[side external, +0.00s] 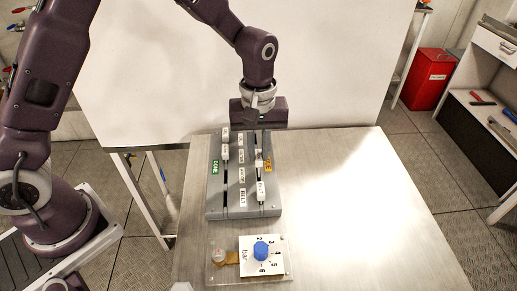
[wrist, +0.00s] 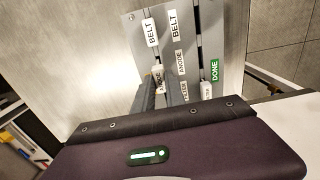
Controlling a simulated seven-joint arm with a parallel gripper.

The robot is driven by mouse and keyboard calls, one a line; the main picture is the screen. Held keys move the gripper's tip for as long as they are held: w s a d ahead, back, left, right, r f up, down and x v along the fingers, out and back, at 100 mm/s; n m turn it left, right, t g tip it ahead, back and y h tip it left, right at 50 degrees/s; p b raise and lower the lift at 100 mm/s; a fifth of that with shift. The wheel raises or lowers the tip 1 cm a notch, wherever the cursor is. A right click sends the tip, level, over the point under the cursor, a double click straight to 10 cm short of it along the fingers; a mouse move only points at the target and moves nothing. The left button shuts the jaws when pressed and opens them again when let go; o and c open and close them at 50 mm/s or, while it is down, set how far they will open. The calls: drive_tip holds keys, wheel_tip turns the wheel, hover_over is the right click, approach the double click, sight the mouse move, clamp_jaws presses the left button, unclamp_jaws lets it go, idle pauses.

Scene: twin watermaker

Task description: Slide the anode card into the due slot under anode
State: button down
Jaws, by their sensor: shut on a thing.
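The grey board (side external: 215,205) lies on the table with two long slots and a middle column of name labels. My gripper (side external: 258,152) is over the right-hand slot, by the orange DUE label (side external: 268,165). In the wrist view its fingers (wrist: 160,84) are shut on the white anode card (wrist: 158,73). The card is in line with the due slot, near the ANODE label (wrist: 180,62). I cannot tell how deep it sits. The belt card (side external: 262,190) stands in the same slot, nearer the front. The filter card (wrist: 206,90) is in the done slot.
The green DONE label (side external: 215,167) is beside the left slot, where another card (side external: 226,134) stands at the back. A gauge plate (side external: 276,268) with a blue knob (side external: 261,251) lies in front of the board. The table's right side (side external: 350,200) is clear.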

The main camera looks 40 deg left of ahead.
sight(259, 155)
drive_tip(key=shift+f, duration=1.85)
drive_tip(key=c, duration=1.3)
unclamp_jaws()
wheel_tip(259, 155, up, 7)
drive_tip(key=shift+r, duration=0.1)
